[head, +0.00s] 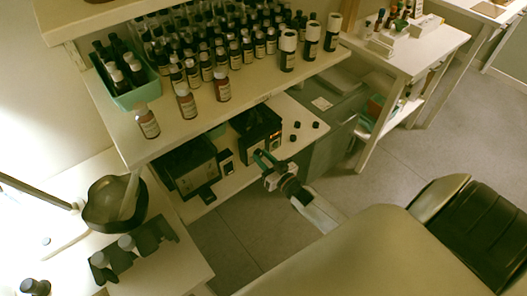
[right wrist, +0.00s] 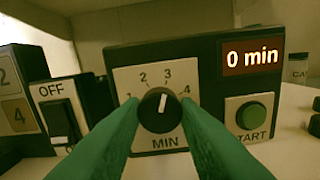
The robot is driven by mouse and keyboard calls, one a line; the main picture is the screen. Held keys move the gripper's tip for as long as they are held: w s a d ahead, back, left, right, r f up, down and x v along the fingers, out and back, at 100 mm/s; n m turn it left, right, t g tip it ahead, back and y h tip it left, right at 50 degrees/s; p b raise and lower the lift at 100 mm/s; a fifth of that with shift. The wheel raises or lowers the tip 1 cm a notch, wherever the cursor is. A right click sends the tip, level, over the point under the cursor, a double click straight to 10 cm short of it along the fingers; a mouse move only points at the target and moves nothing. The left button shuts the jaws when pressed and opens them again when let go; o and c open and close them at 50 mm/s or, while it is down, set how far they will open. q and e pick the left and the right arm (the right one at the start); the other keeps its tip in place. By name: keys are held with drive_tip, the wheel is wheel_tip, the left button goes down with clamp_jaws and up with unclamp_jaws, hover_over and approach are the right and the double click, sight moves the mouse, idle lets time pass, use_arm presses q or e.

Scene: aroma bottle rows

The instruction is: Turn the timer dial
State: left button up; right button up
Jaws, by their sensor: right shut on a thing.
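The timer (right wrist: 205,65) is a dark box with a light dial plate, shown close up in the right wrist view. Its black timer dial (right wrist: 160,112) has a white pointer aimed up and slightly right, near the 3 on a scale marked MIN. The red display (right wrist: 252,57) reads 0 min. A green START button (right wrist: 250,115) sits below the display. My right gripper (right wrist: 160,118) has its green fingers on both sides of the dial, shut on it. In the head view my right gripper (head: 266,160) is at the front of the timer (head: 258,128). My left gripper is not in view.
A box with an OFF switch (right wrist: 58,118) stands left of the timer. The shelf above (head: 270,85) holds rows of dark bottles and a green bin (head: 125,80). Small dark knobs (head: 297,126) lie right of the timer. A dark bowl (head: 112,205) stands at the left.

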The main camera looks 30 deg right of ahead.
drive_tip(key=shift+f+m, duration=0.1)
drive_tip(key=shift+m, duration=0.3)
drive_tip(key=o, duration=1)
drive_tip(key=shift+c, duration=0.2)
drive_tip(key=s, duration=1.2)
drive_tip(key=shift+d+b, duration=0.45)
